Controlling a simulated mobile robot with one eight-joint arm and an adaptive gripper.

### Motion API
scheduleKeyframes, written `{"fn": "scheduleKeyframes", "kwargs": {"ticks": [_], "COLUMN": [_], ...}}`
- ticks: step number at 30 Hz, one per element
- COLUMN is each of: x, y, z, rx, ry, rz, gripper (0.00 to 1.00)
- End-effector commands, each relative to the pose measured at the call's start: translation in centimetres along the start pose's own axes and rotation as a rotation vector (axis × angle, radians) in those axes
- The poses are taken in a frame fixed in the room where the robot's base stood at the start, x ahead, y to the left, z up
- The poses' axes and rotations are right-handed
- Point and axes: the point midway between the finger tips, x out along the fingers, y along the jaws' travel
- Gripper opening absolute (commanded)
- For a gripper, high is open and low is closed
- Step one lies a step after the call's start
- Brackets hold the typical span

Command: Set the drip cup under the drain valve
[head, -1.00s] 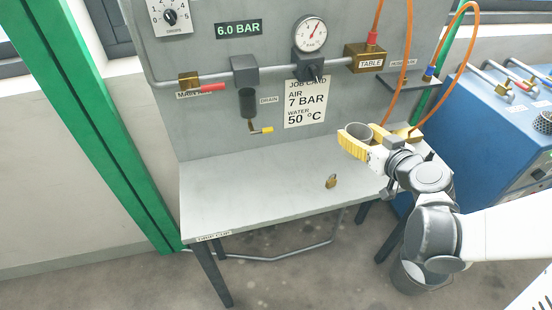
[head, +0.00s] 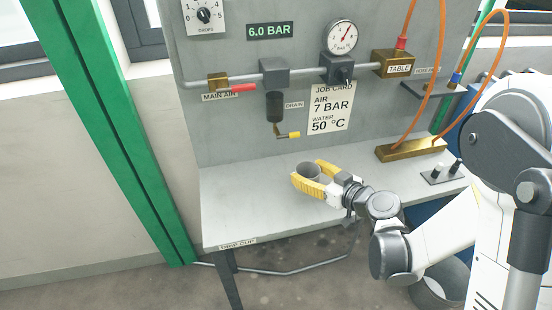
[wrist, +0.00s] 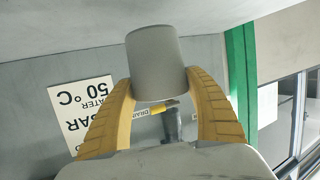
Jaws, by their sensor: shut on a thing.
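The grey drip cup (head: 309,171) is between the yellow fingers of my gripper (head: 307,178), over the bench at the middle of the head view. My gripper is shut on the cup, and the cup (wrist: 155,62) also shows in the wrist view. The drain valve (head: 275,106), a dark body with a yellow-tipped lever, hangs from the pipe on the back panel. The cup is to the right of the valve and lower, apart from it. In the wrist view the valve (wrist: 172,122) shows beyond the cup between the fingers.
The bench top (head: 245,195) is clear to the left of my gripper. A "DRIP CUP" label (head: 238,245) is on its front left edge. A brass manifold (head: 412,149) with orange hoses stands at the back right. The job card (head: 330,110) hangs beside the valve.

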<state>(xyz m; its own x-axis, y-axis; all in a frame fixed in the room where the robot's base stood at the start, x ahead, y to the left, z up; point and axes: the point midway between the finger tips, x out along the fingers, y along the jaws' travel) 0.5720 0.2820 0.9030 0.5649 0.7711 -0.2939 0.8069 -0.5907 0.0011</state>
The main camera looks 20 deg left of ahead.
Motion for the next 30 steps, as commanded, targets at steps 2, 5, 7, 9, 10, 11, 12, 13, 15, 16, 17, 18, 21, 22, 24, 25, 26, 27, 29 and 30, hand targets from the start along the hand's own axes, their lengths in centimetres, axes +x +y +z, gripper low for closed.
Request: {"fn": "scheduleKeyframes", "kwargs": {"ticks": [2, 5, 7, 9, 10, 11, 12, 13, 15, 16, 17, 18, 21, 22, 24, 25, 26, 27, 29, 30], "x": [2.0, 4.6, 6.8, 8.8, 9.6, 10.3, 11.2, 11.8, 12.8, 13.2, 13.4, 13.6, 14.2, 14.5, 15.3, 15.4, 15.6, 15.8, 16.0, 16.0], "y": [-0.1, -0.1, -0.1, -0.1, -0.1, -0.1, 0.0, 0.0, 0.0, 0.0, 0.0, 0.1, 0.1, 0.1, 0.1, 0.1, 0.1, 0.1, 0.1, 0.1], "z": [-1.6, -2.6, -2.4, -2.6, -2.8, -3.0, -3.3, -3.4, -3.9, -4.0, -4.1, -4.2, -4.5, -4.5, -4.3, -3.5, -2.9, -2.2, -1.4, -1.2], "rx": [-0.002, -0.002, 0.000, -0.002, -0.001, -0.001, -0.001, -0.001, 0.000, 0.000, 0.000, 0.000, 0.000, 0.000, 0.001, 0.001, 0.001, 0.001, 0.001, 0.001], "ry": [0.000, 0.000, 0.001, 0.000, 0.000, 0.000, 0.000, 0.000, 0.000, 0.000, 0.000, 0.000, 0.000, 0.000, 0.001, 0.001, 0.001, 0.001, 0.001, 0.001], "rz": [-0.004, -0.003, -0.002, -0.002, -0.002, -0.002, -0.002, -0.001, 0.000, 0.000, 0.000, 0.001, 0.001, 0.001, 0.001, 0.002, 0.002, 0.002, 0.002, 0.002], "gripper": [0.31, 0.31, 0.31, 0.31, 0.31, 0.31, 0.31, 0.31, 0.31, 0.31, 0.31, 0.31, 0.31, 0.31, 0.31, 0.31, 0.31, 0.31, 0.31, 0.31]}}
